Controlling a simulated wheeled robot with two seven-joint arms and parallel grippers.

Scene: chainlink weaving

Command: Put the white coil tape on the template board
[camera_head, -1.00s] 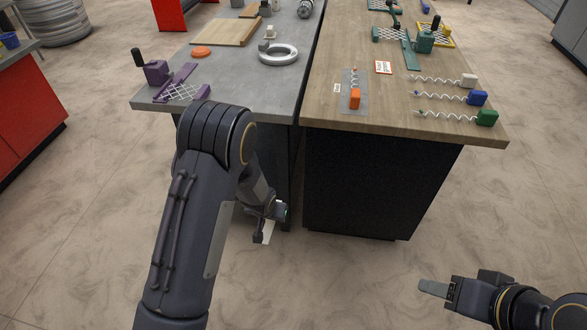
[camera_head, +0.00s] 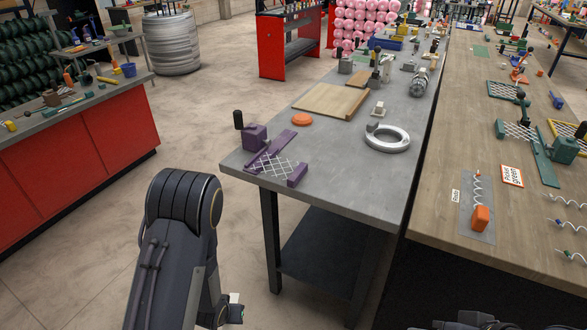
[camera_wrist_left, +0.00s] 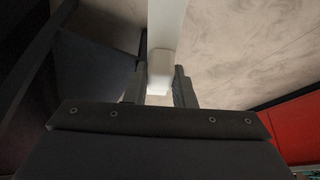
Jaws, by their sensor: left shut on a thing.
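My left gripper (camera_wrist_left: 160,90) is shut on a white piece (camera_wrist_left: 160,70), with a long pale strip running away from it; I cannot tell from this view whether it is the coil tape. In the head view the left gripper (camera_head: 235,308) is low, left of the grey table and mostly hidden by my arm. A flat light wooden board (camera_head: 330,101), possibly the template board, lies on the grey table. A white ring (camera_head: 387,139) with a small grey block lies to its right. Dark parts of my right arm show at the bottom edge; its fingers cannot be made out.
The wooden table (camera_head: 445,215) at right holds an orange block (camera_head: 481,218) on a grey strip and several coils. A red cabinet (camera_head: 70,160) stands left, with open floor between.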

